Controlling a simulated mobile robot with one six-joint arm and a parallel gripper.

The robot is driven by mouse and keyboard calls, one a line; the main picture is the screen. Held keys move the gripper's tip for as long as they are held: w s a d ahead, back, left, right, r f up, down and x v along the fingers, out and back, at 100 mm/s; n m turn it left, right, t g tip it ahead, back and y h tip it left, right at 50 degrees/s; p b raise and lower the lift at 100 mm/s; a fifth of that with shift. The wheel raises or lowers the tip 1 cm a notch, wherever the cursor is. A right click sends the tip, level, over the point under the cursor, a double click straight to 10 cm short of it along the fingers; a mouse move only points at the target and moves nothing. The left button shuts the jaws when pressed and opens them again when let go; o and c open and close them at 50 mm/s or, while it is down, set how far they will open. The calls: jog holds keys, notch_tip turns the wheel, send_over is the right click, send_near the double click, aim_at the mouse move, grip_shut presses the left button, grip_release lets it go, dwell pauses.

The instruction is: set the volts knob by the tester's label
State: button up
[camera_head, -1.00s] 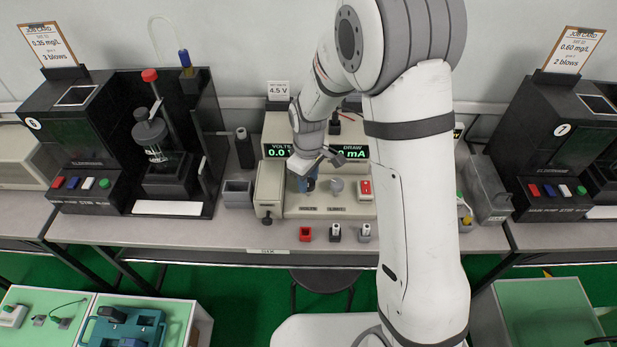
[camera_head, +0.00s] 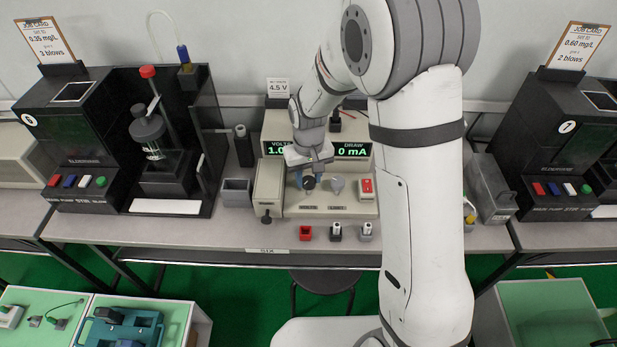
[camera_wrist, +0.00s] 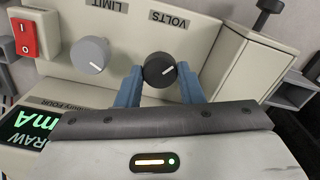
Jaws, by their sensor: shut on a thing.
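The tester (camera_head: 330,208) is a beige bench unit with a green display; its VOLTS readout (camera_head: 275,149) begins with 1 and is partly hidden by my arm, and DRAW (camera_head: 352,153) reads 0 mA. A label card (camera_head: 278,87) behind it reads 4.5 V. The dark volts knob (camera_wrist: 159,69) sits between the blue fingers of my gripper (camera_wrist: 158,82) in the wrist view; it also shows in the head view (camera_head: 309,184). My gripper (camera_head: 309,180) is shut on this knob. The knob's white pointer line aims up and right in the wrist view.
A grey LIMIT knob (camera_wrist: 90,55) stands beside the volts knob, with a red rocker switch (camera_wrist: 24,38) beyond it. A beige box (camera_head: 268,188) adjoins the tester's left. Small red, dark and grey blocks (camera_head: 335,232) stand along the front table edge.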

jog(key=m, duration=0.4)
jog(key=shift+m+b, duration=0.3)
jog(key=shift+b, duration=0.1)
jog(key=m, duration=0.3)
jog(key=shift+m+b, duration=0.3)
jog(key=m, duration=0.4)
jog(key=shift+m+b, duration=0.4)
jog(key=shift+m, duration=1.6)
jog(key=o, duration=1)
jog(key=shift+r, duration=0.1)
